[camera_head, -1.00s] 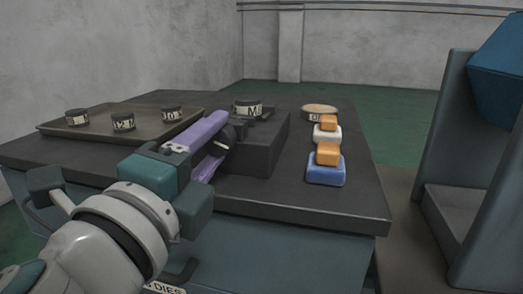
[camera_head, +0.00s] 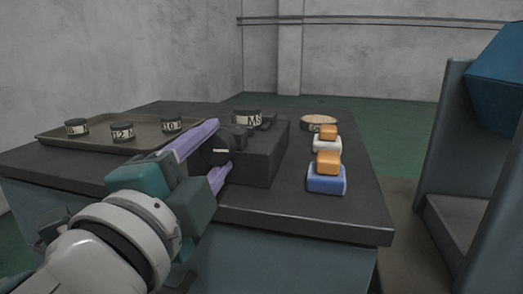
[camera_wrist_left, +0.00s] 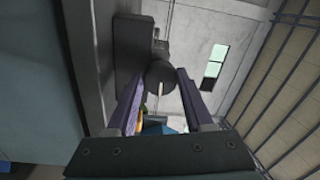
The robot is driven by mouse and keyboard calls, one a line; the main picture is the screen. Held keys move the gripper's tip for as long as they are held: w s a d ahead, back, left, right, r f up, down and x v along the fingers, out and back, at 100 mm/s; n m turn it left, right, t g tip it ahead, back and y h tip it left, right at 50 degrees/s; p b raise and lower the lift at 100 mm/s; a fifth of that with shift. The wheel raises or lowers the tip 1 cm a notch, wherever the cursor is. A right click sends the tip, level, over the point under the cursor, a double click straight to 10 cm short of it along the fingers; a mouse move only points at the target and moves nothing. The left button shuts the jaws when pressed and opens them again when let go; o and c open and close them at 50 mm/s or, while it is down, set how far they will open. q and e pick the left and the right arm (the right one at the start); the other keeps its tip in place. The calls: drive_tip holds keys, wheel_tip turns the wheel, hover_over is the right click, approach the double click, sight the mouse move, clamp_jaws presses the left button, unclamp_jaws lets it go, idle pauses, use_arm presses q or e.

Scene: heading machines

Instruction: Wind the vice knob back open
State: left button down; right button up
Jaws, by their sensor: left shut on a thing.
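The vice (camera_head: 264,158) is a dark block at the front of the bench, with a round dark knob (camera_head: 220,151) on its left end. The knob carries a pale line, nearly level in the head view. My left gripper (camera_head: 216,152) has its purple fingers shut on the knob, one above and one below. The left wrist view shows the knob (camera_wrist_left: 161,77) between the fingertips, its pale line upright. A round die (camera_head: 247,118) labelled M with a partly unclear digit sits at the vice's top. The jaw gap is hidden. My right gripper is out of view.
A tray (camera_head: 62,143) with several labelled dies stands at the left. On the right are a blue block (camera_head: 326,183) and a white block (camera_head: 327,147), each with an orange top, and a round tan-topped piece (camera_head: 319,120). A grey-blue machine (camera_head: 445,150) stands beyond the right edge.

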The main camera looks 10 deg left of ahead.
use_arm(q)
drive_tip(key=shift+c, duration=1.4)
unclamp_jaws()
drive_tip(key=shift+s, duration=0.1)
drive_tip(key=s+b, duration=0.2)
drive_tip(key=s, duration=0.7)
drive_tip(key=shift+s+f, duration=0.3)
drive_tip(key=shift+s, duration=0.1)
drive_tip(key=shift+a, duration=0.1)
